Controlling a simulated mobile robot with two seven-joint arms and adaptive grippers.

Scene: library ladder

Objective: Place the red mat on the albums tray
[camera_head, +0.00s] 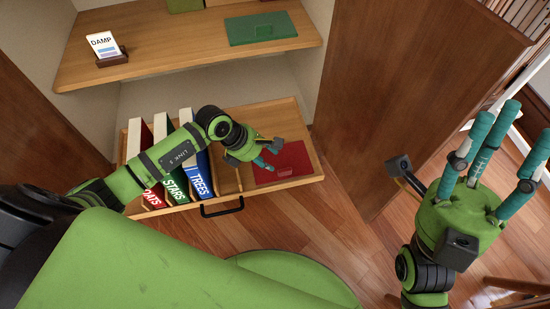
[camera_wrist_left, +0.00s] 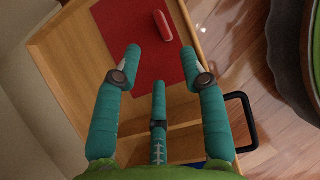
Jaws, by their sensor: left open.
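The red mat (camera_head: 293,157) lies flat on the right part of a pull-out wooden tray (camera_head: 310,178) that also holds albums. In the left wrist view the mat (camera_wrist_left: 125,70) shows a raised red grip piece (camera_wrist_left: 165,25) near one edge. My left gripper (camera_head: 268,153) is open over the mat's left side and hides part of it. In the left wrist view its teal fingers (camera_wrist_left: 160,68) are spread, with nothing between them; whether they touch the mat is unclear. My right gripper (camera_head: 490,150) is open and empty at the right, away from the tray.
Upright albums (camera_head: 172,170) in red, green and blue stand in the tray's left part. The tray has a black front handle (camera_head: 222,207). The shelf above (camera_head: 180,50) holds a green mat (camera_head: 262,28) and a "DAMP" card (camera_head: 103,45). Wooden cabinet sides flank the opening.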

